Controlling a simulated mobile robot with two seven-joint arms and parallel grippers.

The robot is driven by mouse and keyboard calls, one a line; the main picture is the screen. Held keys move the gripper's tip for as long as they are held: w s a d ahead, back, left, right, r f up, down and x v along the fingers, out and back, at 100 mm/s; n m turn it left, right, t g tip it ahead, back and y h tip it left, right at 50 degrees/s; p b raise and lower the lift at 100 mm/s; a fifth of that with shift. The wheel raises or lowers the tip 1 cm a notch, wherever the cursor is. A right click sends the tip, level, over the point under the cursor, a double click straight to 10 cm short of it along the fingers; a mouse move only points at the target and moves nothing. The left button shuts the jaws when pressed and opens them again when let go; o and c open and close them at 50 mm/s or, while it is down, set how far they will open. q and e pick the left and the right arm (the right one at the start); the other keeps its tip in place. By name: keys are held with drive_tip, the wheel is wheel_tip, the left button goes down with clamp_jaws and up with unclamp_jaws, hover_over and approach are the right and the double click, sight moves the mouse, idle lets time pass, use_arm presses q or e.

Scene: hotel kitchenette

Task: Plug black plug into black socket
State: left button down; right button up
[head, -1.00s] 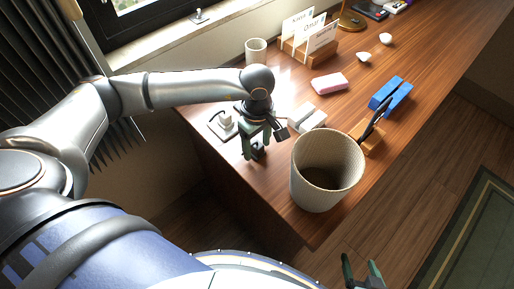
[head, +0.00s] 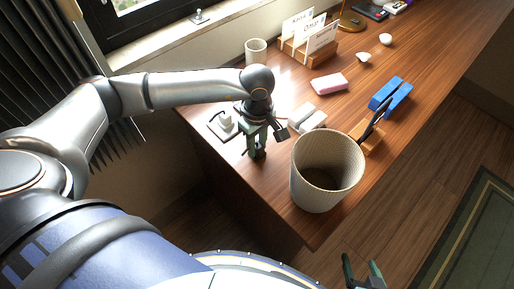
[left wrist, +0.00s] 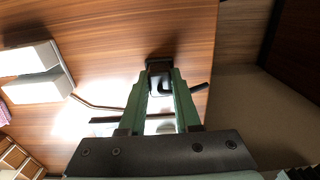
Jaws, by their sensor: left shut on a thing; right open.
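My left gripper (head: 256,153) points down over the near left part of the wooden desk. In the left wrist view its green fingers are shut on the black plug (left wrist: 159,66), a small dark block with a dark stub or cord at its right. The plug is mostly covered by the fingers in the head view. I cannot make out the black socket as a separate thing; it may be hidden at the gripper. A white socket plate with a white plug (head: 224,123) lies just left of the gripper. My right gripper (head: 362,274) is open and empty at the bottom edge, off the desk.
A ribbed wastebasket-like bin (head: 325,180) stands close right of the left gripper. White blocks (head: 308,117) lie behind it. A cup (head: 255,51), card holder (head: 310,52), pink block (head: 329,83) and blue object (head: 391,95) stand further back. The desk's left edge is near.

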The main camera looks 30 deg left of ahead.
sight(257, 145)
use_arm(q)
wheel_tip(257, 145, up, 10)
drive_tip(key=shift+r, duration=0.1)
use_arm(e)
drive_tip(key=shift+s, duration=0.1)
idle(0.3)
